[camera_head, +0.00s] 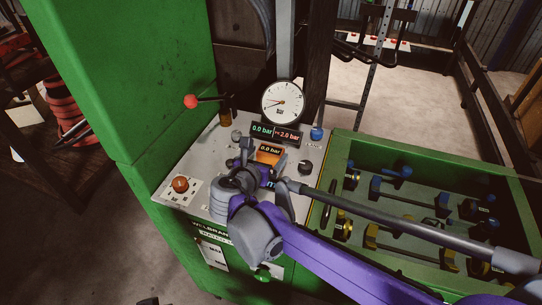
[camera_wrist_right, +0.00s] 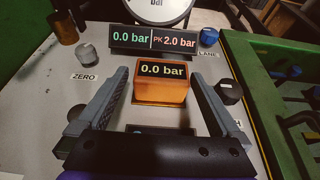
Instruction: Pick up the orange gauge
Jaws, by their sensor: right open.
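The orange gauge (camera_wrist_right: 162,88) is a small orange box whose dark display reads 0.0 bar. It stands on the light grey panel, and in the head view the gauge (camera_head: 269,154) shows just beyond my right gripper (camera_head: 256,166). In the right wrist view my right gripper (camera_wrist_right: 160,95) is open, with one finger on each side of the gauge. Gaps show between the fingers and the gauge sides, so they look apart from it. The gauge's lower part is partly hidden in the head view.
A double display (camera_head: 276,133) and a round white dial (camera_head: 283,101) stand behind the gauge. A black knob (camera_head: 305,167), a blue knob (camera_head: 317,133) and a red-ball lever (camera_head: 191,101) are nearby. A green tray (camera_head: 433,168) with several fittings lies right.

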